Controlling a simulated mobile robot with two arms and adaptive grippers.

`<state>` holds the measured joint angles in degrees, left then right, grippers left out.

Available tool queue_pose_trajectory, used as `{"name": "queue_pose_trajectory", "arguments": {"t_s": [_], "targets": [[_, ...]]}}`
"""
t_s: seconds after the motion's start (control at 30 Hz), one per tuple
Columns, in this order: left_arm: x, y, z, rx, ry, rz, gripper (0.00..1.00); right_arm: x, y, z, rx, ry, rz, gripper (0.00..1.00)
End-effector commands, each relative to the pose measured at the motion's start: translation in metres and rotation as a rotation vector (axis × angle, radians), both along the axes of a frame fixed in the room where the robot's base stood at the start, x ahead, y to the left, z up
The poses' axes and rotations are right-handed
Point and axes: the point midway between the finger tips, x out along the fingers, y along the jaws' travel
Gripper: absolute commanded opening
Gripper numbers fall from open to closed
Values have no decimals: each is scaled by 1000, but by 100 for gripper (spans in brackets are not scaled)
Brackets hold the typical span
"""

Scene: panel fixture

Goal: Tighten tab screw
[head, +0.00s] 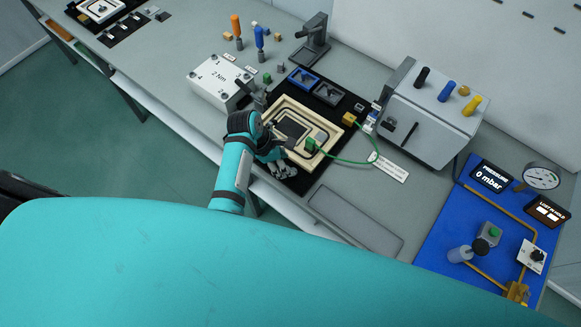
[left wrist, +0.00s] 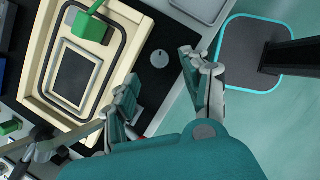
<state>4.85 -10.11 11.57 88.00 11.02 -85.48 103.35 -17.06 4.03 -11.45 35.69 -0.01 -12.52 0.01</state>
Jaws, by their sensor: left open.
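A cream frame (head: 328,155) with a dark inner window lies on a black mat (head: 320,178) on the bench. In the left wrist view the cream frame (left wrist: 32,72) fills the left side. A small round grey knob with a mark line (left wrist: 160,58) sits on the black surface beside the frame. It looks like a screw head, but I cannot tell if it is the tab screw. My left gripper (head: 278,160) is at the frame's near left edge. In the wrist view its open fingers (left wrist: 160,76) are on either side of the knob, apart from it. My right gripper is not in view.
A green connector (head: 310,145) with a green cable is on the frame. A white block marked 2 Nm (head: 217,82) and orange and blue screwdrivers (head: 236,27) stand behind. A grey box (head: 422,115) stands to the right. A shallow grey tray (head: 355,222) is at the front.

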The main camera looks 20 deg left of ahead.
Motion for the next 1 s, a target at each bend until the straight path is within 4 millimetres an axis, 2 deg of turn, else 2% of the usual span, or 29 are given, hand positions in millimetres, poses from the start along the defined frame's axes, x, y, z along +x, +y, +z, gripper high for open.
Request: {"name": "queue_pose_trajectory", "arguments": {"t_s": [0.1,0.3,0.7,1.0], "targets": [[4,-8,-21,-1,2,-1,48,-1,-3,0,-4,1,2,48],[8,-16,-43,0,0,-1,48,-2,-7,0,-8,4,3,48],[9,-18,-49,1,-2,0,47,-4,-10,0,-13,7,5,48],[9,-18,-49,1,-1,-1,8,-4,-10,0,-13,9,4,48]]}}
